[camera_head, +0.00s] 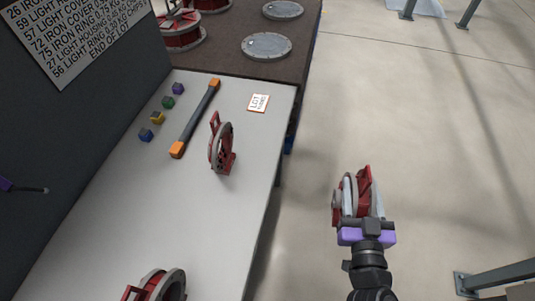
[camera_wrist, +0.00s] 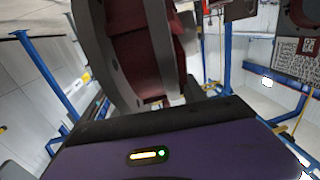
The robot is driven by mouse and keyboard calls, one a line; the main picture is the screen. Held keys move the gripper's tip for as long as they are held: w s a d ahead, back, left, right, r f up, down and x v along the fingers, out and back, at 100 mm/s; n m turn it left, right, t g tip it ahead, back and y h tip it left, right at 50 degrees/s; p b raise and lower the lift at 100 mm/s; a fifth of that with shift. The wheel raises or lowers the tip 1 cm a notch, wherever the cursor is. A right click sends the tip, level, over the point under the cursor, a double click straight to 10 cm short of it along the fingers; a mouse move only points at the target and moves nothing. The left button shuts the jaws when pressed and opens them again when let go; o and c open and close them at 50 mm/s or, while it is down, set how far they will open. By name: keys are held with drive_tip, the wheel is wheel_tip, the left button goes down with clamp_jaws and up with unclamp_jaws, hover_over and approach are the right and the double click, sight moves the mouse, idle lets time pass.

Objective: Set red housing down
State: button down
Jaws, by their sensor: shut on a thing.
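My gripper (camera_head: 362,212) is shut on a red housing (camera_head: 366,190) with a grey ring, held out over the open floor to the right of the white table. The held housing (camera_wrist: 150,50) fills the upper middle of the wrist view, close in front of the purple gripper body. A second red housing (camera_head: 221,145) stands upright on the white table (camera_head: 205,215). Another red housing (camera_head: 158,286) is at the table's near edge, partly cut off by the frame. The exact finger contact on the held housing is hard to see.
A grey bar with orange ends (camera_head: 195,118), several small coloured cubes (camera_head: 157,118) and a label card (camera_head: 258,103) lie on the table. Beyond it, a brown surface (camera_head: 225,50) bears more red housings and grey discs (camera_head: 266,46). The table's right-middle part is clear.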

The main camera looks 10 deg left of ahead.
drive_tip(key=w+a+r+n+y+p, duration=0.1)
drive_tip(key=a+r+n+y, duration=0.15)
drive_tip(key=a+r, duration=0.6)
drive_tip(key=a+r+n+y+p, duration=0.1)
drive_tip(key=a+r+y, duration=0.3)
drive_tip(key=a, duration=0.7)
drive_tip(key=s+a+r+n+g+y, duration=0.1)
drive_tip(key=s+a+r, duration=0.2)
drive_tip(key=a, duration=0.3)
drive_tip(key=s+a+r+n+g+y+p, duration=0.1)
drive_tip(key=s+a+r+n+g+y, duration=0.15)
drive_tip(key=a, duration=0.35)
drive_tip(key=s+a+r+g+y, duration=0.1)
drive_tip(key=s+a+r, duration=0.25)
drive_tip(key=a, duration=0.35)
wheel_tip(320, 180, down, 21)
drive_tip(key=b, duration=0.4)
drive_tip(key=shift+s+r+b, duration=0.15)
drive_tip(key=shift+s+b, duration=0.15)
drive_tip(key=shift+s, duration=0.15)
drive_tip(key=c, duration=0.6)
unclamp_jaws()
drive_tip(key=shift+f, duration=0.35)
drive_tip(key=shift+c, duration=0.2)
drive_tip(key=shift+r, duration=0.1)
